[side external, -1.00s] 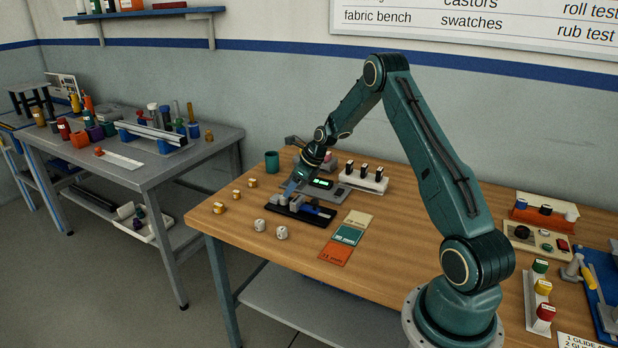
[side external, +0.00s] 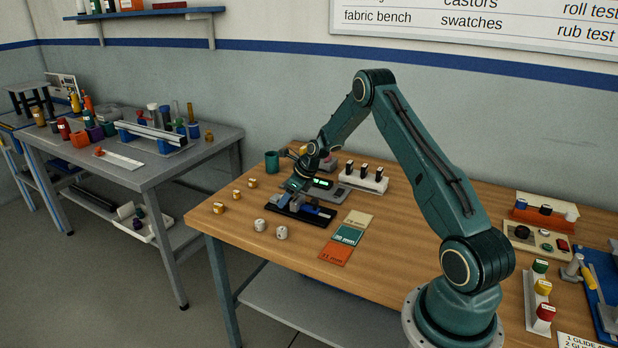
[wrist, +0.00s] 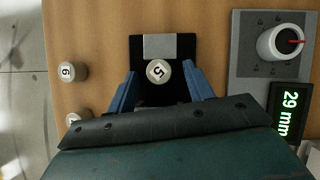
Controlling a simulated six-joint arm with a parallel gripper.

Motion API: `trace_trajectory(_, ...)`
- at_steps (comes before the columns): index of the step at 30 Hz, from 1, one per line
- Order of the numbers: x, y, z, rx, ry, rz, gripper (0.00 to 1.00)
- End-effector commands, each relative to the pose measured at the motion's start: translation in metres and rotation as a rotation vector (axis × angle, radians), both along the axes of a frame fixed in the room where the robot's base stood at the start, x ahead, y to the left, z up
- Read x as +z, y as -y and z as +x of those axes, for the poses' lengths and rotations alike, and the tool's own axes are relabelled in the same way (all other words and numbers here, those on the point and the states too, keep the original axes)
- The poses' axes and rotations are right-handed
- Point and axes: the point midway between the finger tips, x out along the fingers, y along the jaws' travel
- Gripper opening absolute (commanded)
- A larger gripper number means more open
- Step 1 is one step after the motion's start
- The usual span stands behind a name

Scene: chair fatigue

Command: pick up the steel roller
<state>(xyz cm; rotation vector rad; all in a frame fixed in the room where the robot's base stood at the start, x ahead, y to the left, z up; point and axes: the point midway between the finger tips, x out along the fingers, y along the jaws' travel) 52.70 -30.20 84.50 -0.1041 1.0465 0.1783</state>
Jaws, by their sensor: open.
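A round steel-grey roller marked 5 (wrist: 158,72) stands at the black fixture (wrist: 142,52) in the wrist view, between the blue fingers of my gripper (wrist: 160,82). The fingers are open, one on each side of it; I cannot tell if they touch it. In the side view my gripper (side external: 297,186) points down over the black fixture (side external: 276,206), and the roller there is hard to make out. Two more pale grey rollers stand apart from it, one marked 6 (wrist: 73,72) and another (wrist: 73,118); one also shows in the side view (side external: 282,232).
A grey gauge with a knob (wrist: 281,43) and a display reading 29 mm (wrist: 289,112) stands close to the fixture. Brass rollers (side external: 219,208), a green cup (side external: 272,161), a white rack (side external: 364,178) and coloured cards (side external: 347,235) are around.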

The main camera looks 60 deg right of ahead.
Motion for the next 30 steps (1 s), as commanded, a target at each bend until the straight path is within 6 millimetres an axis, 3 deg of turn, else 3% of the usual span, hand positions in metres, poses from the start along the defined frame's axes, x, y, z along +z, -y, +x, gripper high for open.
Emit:
trace_trajectory(2,0.000,0.000,0.000,0.000,0.000,0.000,0.48)
trace_trajectory(9,0.000,0.000,0.000,0.000,0.000,0.000,0.01)
trace_trajectory(22,0.006,0.000,0.000,0.000,0.002,-0.001,0.00)
trace_trajectory(30,0.035,0.001,0.000,0.000,0.004,-0.003,0.00)
